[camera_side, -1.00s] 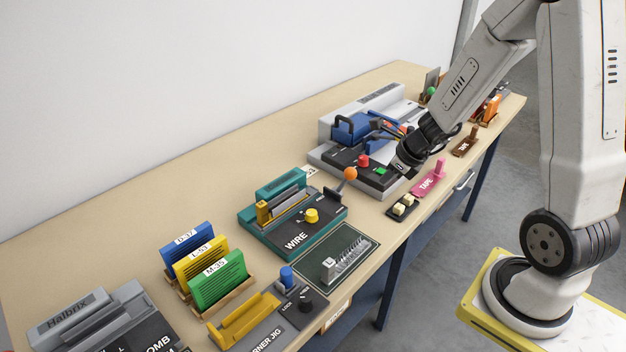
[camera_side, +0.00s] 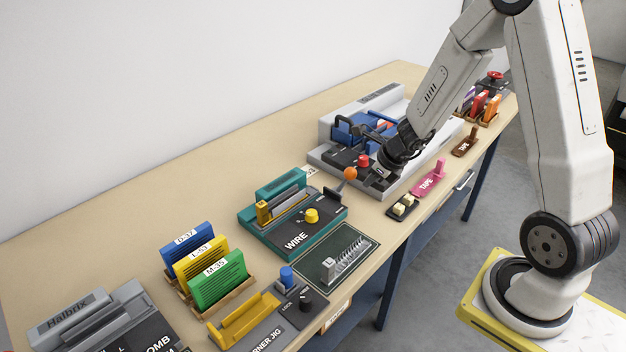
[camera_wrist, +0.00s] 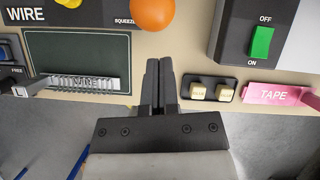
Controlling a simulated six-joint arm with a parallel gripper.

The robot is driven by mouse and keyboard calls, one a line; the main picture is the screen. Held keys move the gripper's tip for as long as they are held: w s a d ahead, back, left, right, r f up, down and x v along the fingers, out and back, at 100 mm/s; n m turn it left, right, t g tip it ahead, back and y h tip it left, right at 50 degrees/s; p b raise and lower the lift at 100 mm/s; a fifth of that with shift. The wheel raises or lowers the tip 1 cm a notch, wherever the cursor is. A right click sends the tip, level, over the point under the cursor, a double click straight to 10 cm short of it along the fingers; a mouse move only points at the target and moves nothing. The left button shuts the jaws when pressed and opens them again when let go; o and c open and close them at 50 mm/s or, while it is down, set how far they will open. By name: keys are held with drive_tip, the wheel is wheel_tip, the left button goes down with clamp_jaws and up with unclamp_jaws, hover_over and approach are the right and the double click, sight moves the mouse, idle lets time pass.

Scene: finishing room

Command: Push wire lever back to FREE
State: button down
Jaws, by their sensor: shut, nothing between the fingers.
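The teal WIRE machine (camera_side: 292,222) sits mid-bench with a yellow knob (camera_side: 312,215) on its dark front. Its lever ends in an orange ball (camera_side: 350,173) at the machine's right side. In the wrist view the orange ball (camera_wrist: 152,12) is at the top edge, beside the printed word SQUEEZE. The lever's FREE marking is not legible in either view. My gripper (camera_side: 371,180) is shut and empty, just right of the ball in the side view.
A dark mat with a comb-like wire strip (camera_side: 345,262), small cream blocks (camera_side: 404,205) and a pink TAPE piece (camera_side: 429,183) lie along the front edge.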

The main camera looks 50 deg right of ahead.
sight(356, 172)
drive_tip(key=shift+w+a+r, duration=0.15)
drive_tip(key=shift+w+r, duration=0.05)
drive_tip(key=shift+w, duration=0.55)
drive_tip(key=shift+w+r, duration=0.4)
drive_tip(key=shift+w, duration=0.2)
idle(0.3)
drive_tip(key=shift+w+r, duration=0.2)
drive_tip(key=shift+w, duration=0.15)
drive_tip(key=shift+w+r, duration=0.3)
drive_tip(key=shift+w, duration=0.3)
drive_tip(key=shift+w+r, duration=0.25)
drive_tip(key=shift+w, duration=0.35)
drive_tip(key=w, duration=0.7)
drive_tip(key=shift+r, duration=0.15)
drive_tip(key=shift+w, duration=0.1)
